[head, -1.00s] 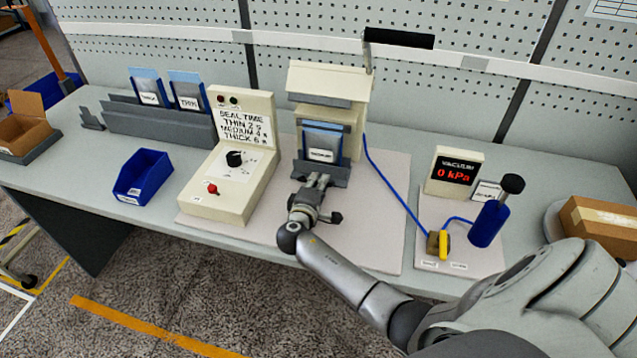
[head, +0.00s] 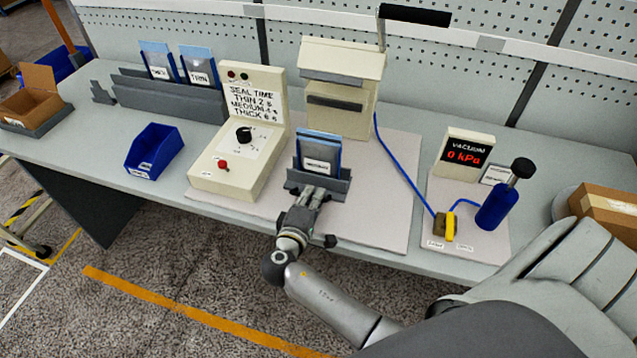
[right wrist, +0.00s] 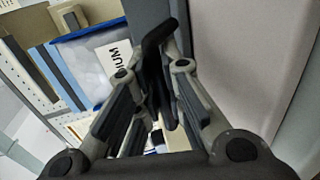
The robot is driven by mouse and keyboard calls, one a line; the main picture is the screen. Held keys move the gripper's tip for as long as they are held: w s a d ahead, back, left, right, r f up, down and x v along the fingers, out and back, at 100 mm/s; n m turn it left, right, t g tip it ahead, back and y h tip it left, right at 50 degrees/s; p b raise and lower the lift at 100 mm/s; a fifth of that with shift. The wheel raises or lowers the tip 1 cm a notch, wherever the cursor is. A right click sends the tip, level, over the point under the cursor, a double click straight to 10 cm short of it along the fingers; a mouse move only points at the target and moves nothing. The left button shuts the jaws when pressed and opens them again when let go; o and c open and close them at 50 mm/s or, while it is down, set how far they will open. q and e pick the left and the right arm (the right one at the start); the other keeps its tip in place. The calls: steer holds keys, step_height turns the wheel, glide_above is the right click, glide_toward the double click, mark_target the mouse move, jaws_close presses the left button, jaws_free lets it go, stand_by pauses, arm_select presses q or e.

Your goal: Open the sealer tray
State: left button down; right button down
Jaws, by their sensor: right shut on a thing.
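The grey sealer tray (head: 338,187) stands out in front of the cream sealer (head: 341,65) in the head view, with a gap between it and the sealer's front. A blue-edged pouch (head: 320,150) stands upright in the tray; its label reads MEDIUM in the right wrist view (right wrist: 95,55). My right gripper (head: 314,192) is shut at the tray's front, on its handle, which the fingers mostly hide. In the right wrist view the gripper (right wrist: 160,65) closes around a dark bar by the grey tray wall (right wrist: 150,14). My left gripper is out of view.
A control box (head: 240,155) with a dial and red button stands left of the tray. Right of it are a blue hose (head: 402,178), a yellow valve (head: 450,224), a blue bottle (head: 494,206) and a vacuum display reading 0 kPa (head: 465,153). The mat (head: 385,215) right of the tray is clear.

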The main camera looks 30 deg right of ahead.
steer(key=shift+f+v, duration=0.2)
steer(key=shift+v, duration=0.65)
steer(key=shift+f+v, duration=0.15)
steer(key=shift+v, duration=0.75)
steer(key=c, duration=1.5)
jaws_free()
steer(key=v, duration=1.2)
